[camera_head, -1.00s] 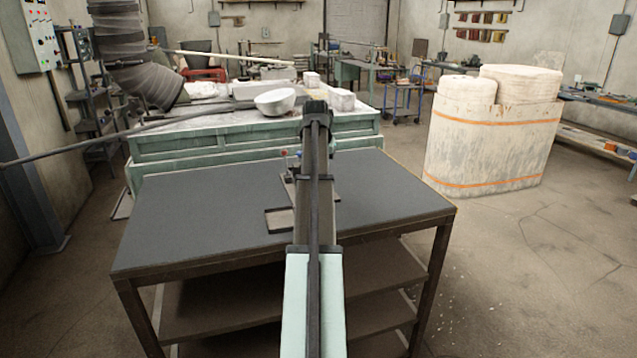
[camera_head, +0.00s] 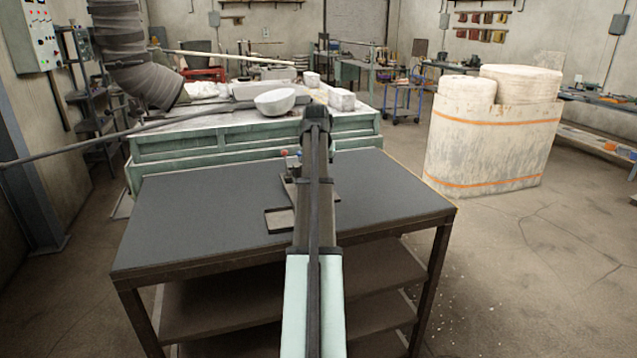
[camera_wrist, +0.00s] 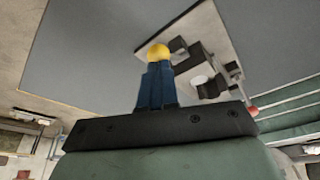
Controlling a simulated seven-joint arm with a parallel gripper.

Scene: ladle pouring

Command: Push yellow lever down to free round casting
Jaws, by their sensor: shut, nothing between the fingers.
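The yellow lever's round knob (camera_wrist: 157,53) shows in the wrist view right at the tips of my gripper (camera_wrist: 157,70). My gripper's two blue fingers are together with nothing between them. The fingertips overlap the knob's lower edge in this view; I cannot tell whether they touch it. A dark clamp fixture (camera_wrist: 208,62) stands beside them on a light plate. A pale round piece (camera_wrist: 200,80), likely the round casting, sits in the fixture, partly hidden by dark parts. In the head view my arm hides the yellow lever and most of the fixture.
A red knob (camera_head: 283,153) shows left of my arm at the fixture. A shallow tray (camera_head: 280,221) lies nearer on the dark table (camera_head: 200,215). The table's left side is clear. A green bench (camera_head: 190,150) with a white bowl (camera_head: 275,102) stands behind.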

